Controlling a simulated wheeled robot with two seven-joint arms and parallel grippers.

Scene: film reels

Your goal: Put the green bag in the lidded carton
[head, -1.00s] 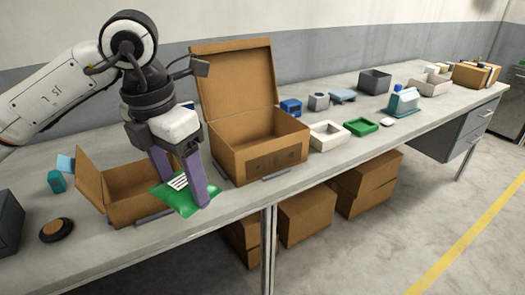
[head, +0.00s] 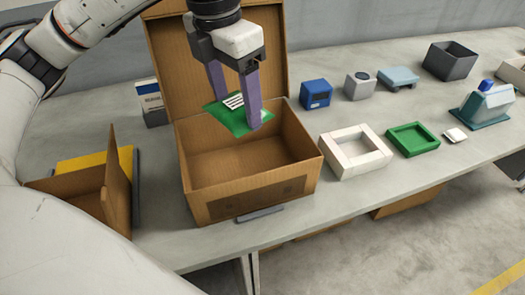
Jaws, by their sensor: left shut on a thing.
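The green bag (head: 231,120) with a white striped label is held between the purple fingers of my left gripper (head: 236,105). The gripper is shut on it and points down. In the picture the bag lies over the opening of the lidded carton (head: 250,196), above its floor. The carton is brown cardboard, and its lid (head: 163,60) stands open at the back. The bare carton floor shows below the bag. My left arm hides part of the lid. My right gripper is not in view.
A smaller open carton (head: 117,190) stands at the left, partly hidden by my arm, with a yellow thing (head: 92,162) behind it. Right of the lidded carton are a white frame (head: 355,150), a green tray (head: 413,139), a blue box (head: 316,94) and a dark grey bin (head: 450,60).

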